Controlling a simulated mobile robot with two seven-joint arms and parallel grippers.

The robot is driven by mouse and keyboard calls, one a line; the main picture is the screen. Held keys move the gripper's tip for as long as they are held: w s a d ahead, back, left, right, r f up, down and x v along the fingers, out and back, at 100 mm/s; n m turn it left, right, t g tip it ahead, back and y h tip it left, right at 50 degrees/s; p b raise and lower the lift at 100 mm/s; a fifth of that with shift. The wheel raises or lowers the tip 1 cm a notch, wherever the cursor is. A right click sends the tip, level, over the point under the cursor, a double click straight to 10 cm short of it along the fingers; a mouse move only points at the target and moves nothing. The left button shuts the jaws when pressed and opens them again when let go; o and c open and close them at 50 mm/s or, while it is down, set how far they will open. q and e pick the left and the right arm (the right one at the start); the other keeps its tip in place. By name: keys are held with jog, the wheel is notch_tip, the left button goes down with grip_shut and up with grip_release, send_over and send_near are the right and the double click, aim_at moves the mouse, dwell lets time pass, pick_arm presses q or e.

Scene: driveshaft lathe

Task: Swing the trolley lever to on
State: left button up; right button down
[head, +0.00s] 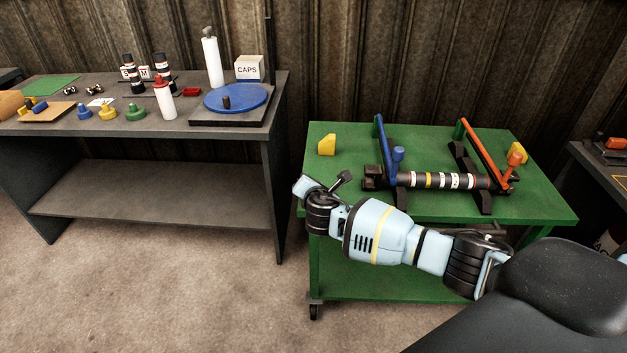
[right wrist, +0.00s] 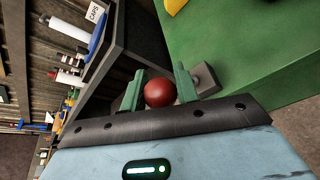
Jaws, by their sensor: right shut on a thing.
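The green trolley (head: 460,208) stands on castors at the right in the head view. Its green top also fills the upper right of the right wrist view (right wrist: 240,45). In that view a red ball knob (right wrist: 159,93), apparently the trolley lever's, sits between the two green fingers of my right gripper (right wrist: 158,82), which is shut on it. A grey block (right wrist: 206,79) is beside the right finger. The lever's shaft is hidden, and I cannot tell its position. In the head view my right arm reaches across the trolley's front to its left corner; the fingertips are hidden. My left gripper is out of view.
On the trolley, a banded shaft (head: 443,181) lies across black supports, with a blue arm (head: 384,150) and an orange arm (head: 483,150). A dark workbench (head: 240,125) with bottles and parts stands at the left. Open floor lies in front of it.

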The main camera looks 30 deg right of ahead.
jog(key=shift+s+a+f, duration=0.3)
jog(key=shift+s+f, duration=0.1)
jog(key=shift+f, duration=0.1)
jog(key=shift+s+a+f, duration=0.1)
jog(key=shift+f, duration=0.05)
jog(key=c, duration=1.1)
grip_release()
jog(key=shift+o, duration=0.2)
jog(key=shift+r, duration=0.25)
jog(key=shift+r, duration=0.1)
